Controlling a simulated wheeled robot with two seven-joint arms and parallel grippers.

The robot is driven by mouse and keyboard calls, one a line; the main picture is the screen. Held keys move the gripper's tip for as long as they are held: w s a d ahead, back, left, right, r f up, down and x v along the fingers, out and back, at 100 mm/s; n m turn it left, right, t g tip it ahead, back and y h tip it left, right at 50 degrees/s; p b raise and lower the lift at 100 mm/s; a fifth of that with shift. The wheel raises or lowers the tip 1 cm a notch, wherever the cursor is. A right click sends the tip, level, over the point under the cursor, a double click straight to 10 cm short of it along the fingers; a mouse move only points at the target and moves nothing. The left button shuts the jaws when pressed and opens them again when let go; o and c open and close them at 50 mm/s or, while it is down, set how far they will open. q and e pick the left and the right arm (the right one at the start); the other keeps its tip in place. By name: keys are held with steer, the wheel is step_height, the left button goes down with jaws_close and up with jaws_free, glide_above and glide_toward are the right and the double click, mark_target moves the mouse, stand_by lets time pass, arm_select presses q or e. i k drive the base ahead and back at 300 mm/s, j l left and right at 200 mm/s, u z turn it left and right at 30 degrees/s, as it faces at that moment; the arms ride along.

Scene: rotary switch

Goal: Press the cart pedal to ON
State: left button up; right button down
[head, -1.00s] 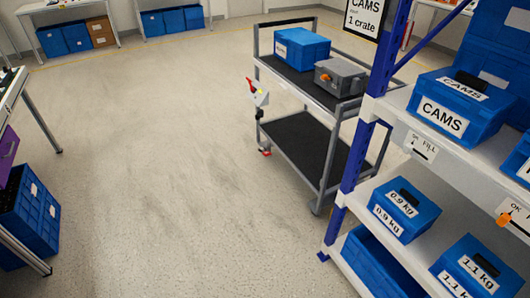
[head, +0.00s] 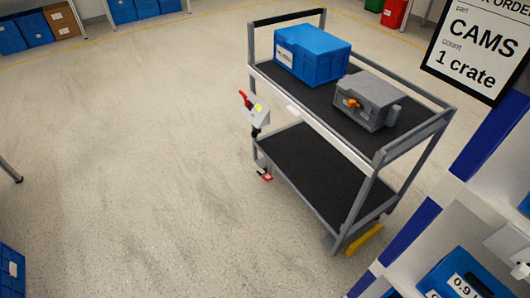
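The grey cart (head: 312,118) stands right of centre, with two black shelves. A small red pedal-like part (head: 266,177) sits low at its left corner, close to the floor. A yellow bar (head: 365,240) lies low at its near right corner. I cannot tell from the picture which of these is the pedal, or its ON or OFF state. A pale box (head: 256,108) with a red lever (head: 245,99) and a yellow label is fixed to the cart's left side. Neither of my grippers shows.
On the cart's top shelf are a blue crate (head: 312,55) and a grey case (head: 368,101) with an orange latch. A CAMS sign (head: 482,47) and a blue-and-white rack (head: 402,232) stand at the right. The floor (head: 130,160) left of the cart is clear.

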mark_target(264, 174)
steer(key=i+j, duration=0.25)
steer(key=i, duration=0.3)
steer(key=i+j+z, duration=0.1)
steer(key=i, duration=0.45)
steer(key=i+j, duration=0.4)
steer(key=i+j+z, duration=0.1)
steer(key=i+j, duration=0.15)
steer(key=i, duration=0.4)
